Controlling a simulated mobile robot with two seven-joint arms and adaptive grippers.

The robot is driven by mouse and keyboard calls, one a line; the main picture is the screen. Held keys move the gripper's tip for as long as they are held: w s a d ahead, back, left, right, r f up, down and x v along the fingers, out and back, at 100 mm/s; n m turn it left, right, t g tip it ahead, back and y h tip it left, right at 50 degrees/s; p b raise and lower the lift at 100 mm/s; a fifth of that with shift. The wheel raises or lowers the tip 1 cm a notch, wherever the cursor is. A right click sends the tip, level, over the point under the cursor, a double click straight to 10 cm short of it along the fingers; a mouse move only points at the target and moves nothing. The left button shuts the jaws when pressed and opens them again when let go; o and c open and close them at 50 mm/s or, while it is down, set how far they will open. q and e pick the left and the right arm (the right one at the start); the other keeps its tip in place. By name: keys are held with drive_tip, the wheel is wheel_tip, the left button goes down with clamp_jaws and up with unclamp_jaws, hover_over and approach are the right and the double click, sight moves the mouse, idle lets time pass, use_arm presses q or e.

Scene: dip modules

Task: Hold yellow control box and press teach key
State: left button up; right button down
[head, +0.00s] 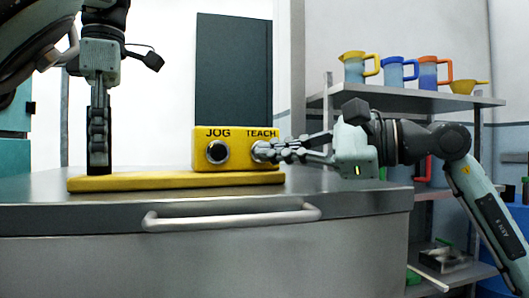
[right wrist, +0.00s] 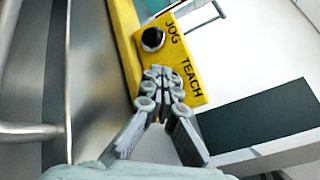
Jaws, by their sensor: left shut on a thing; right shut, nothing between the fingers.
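The yellow control box (head: 236,169) stands on a long yellow base plate (head: 140,182) on the grey worktop. Its front carries a dark key (head: 217,151) under the word JOG and a key (head: 260,152) under TEACH. My left gripper (head: 97,165) points down and is shut on a black upright handle (head: 107,145) at the base's left end. My right gripper (head: 266,152) comes in from the right, shut and empty, with its tips at the TEACH key. In the right wrist view, the tips (right wrist: 160,74) hide most of that key; whether it is pushed in I cannot tell.
The worktop (head: 350,187) has a metal rail handle (head: 232,217) along its front. A shelf (head: 405,101) at the right holds several colored jugs and a yellow funnel (head: 462,87). The worktop in front of the base is clear.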

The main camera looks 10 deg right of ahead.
drive_tip(key=shift+s+d, duration=0.1)
drive_tip(key=shift+s, duration=0.95)
drive_tip(key=shift+s, duration=0.1)
drive_tip(key=s, duration=0.4)
drive_tip(key=shift+s+d, duration=0.2)
drive_tip(key=shift+s, duration=0.2)
